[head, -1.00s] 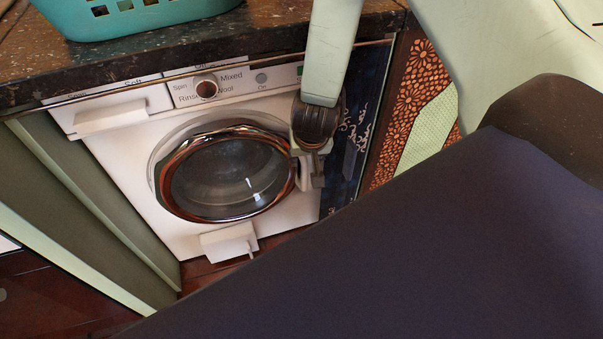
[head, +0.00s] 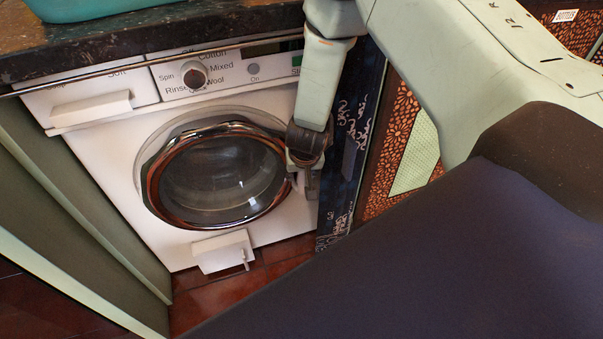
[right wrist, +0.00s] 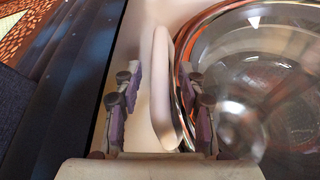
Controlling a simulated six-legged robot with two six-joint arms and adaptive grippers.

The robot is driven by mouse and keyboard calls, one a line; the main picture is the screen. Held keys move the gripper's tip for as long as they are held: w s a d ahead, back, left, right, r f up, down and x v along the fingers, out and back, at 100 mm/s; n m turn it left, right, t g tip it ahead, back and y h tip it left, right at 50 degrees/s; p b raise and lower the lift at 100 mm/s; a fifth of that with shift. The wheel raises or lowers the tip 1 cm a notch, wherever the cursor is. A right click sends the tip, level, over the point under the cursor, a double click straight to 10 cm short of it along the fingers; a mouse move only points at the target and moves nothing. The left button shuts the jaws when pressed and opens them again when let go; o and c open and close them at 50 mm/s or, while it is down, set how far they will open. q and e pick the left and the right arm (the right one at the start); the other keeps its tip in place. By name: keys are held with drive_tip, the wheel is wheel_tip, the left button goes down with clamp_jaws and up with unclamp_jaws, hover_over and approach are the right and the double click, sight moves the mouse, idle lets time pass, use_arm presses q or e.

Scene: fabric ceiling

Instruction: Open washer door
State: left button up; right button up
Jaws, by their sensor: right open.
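The white front-loading washer (head: 190,110) stands under a dark counter in the head view. Its round glass door (head: 218,180), with a chrome and copper-coloured rim, is closed; it also shows in the right wrist view (right wrist: 270,75). The white door handle (right wrist: 161,80) stands upright at the door's edge. My right gripper (right wrist: 157,95) is open, with one finger on each side of the handle; the right finger lies between handle and door glass. In the head view my right gripper (head: 304,178) is at the door's right edge, mostly covering the handle. My left gripper is not in view.
A teal basket (head: 100,8) sits on the counter (head: 160,32) above. A white detergent drawer (head: 90,108) and a small lower flap (head: 223,252) project from the washer. A dark patterned panel (head: 350,150) is close on the right, a green-grey cabinet side (head: 70,210) on the left.

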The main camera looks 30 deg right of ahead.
clamp_jaws()
idle(0.3)
idle(0.5)
